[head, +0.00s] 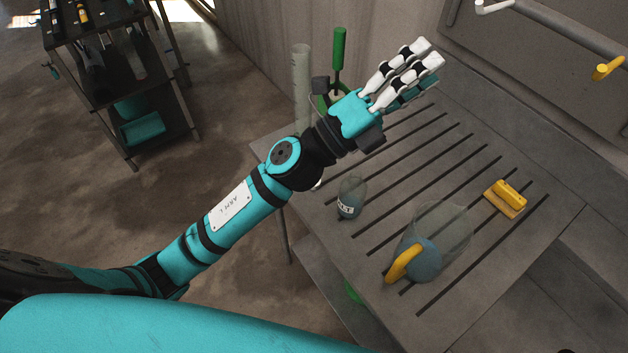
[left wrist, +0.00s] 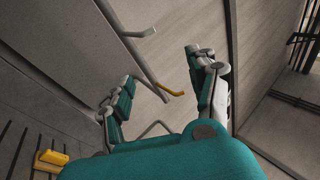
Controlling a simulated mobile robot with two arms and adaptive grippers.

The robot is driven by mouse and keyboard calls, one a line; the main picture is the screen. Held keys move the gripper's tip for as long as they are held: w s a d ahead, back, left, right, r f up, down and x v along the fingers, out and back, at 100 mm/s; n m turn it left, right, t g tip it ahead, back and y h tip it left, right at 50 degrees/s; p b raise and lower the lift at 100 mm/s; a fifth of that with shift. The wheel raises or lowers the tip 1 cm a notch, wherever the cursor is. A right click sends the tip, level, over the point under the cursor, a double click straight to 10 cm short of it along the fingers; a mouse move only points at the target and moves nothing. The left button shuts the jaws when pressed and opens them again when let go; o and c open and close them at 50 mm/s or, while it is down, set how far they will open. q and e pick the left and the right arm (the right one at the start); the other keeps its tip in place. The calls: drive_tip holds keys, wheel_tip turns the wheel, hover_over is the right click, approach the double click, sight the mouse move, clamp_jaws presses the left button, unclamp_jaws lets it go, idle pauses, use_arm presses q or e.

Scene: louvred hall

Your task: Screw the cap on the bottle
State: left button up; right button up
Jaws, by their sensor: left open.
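A small clear bottle (head: 350,198) with a dark bottom and a white label stands upright on the slotted grey table (head: 375,232). No cap can be made out clearly. A small pale spot (head: 317,184) shows at the lower edge of my left arm, too hidden to identify. My left gripper (head: 425,62) is open and empty, raised above the table's back part, up and to the right of the bottle and well apart from it. Its spread fingers also show in the left wrist view (left wrist: 160,70), with nothing between them. My right gripper is not in view.
A yellow block (head: 509,193) lies farther right. A tall clear cylinder (head: 302,80) and a green-handled item (head: 339,48) stand behind my arm. A yellow-ended rail (head: 607,68) is on the wall.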

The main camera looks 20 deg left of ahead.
use_arm(q)
drive_tip(key=s+d+m+g+h, duration=0.35)
drive_tip(key=d+m+g, duration=0.25)
drive_tip(key=m+g, duration=0.55)
wheel_tip(320, 180, down, 9)
drive_tip(key=s+d+m+g+y, duration=0.25)
drive_tip(key=m+g+y, duration=0.4)
drive_tip(key=m, duration=0.35)
drive_tip(key=w+a+f+m+y, duration=0.1)
drive_tip(key=w+a+f+y, duration=0.1)
drive_tip(key=a+f+y, duration=0.1)
drive_tip(key=w+a+f+m+t+y, duration=0.1)
drive_tip(key=w+a+f+y, duration=0.1)
drive_tip(key=a+f+y, duration=0.1)
drive_tip(key=w+a+f+m+y, duration=0.1)
drive_tip(key=w+a+f+y, duration=0.1)
drive_tip(key=a+y, duration=0.3)
drive_tip(key=shift+a+f+t, duration=0.2)
drive_tip(key=shift+a+f, duration=0.05)
drive_tip(key=shift+a, duration=0.3)
drive_tip(key=shift+a+f+t, duration=0.2)
drive_tip(key=shift+a+f, duration=0.05)
drive_tip(key=shift+a, duration=0.3)
drive_tip(key=w+a+r+y, duration=0.1)
drive_tip(key=w+a+y, duration=0.2)
drive_tip(key=a, duration=0.7)
drive_tip(key=shift+r+t+y, duration=0.15)
drive_tip(key=shift+t+y, duration=0.25)
drive_tip(key=shift+y, duration=0.6)
drive_tip(key=shift+w, duration=0.1)
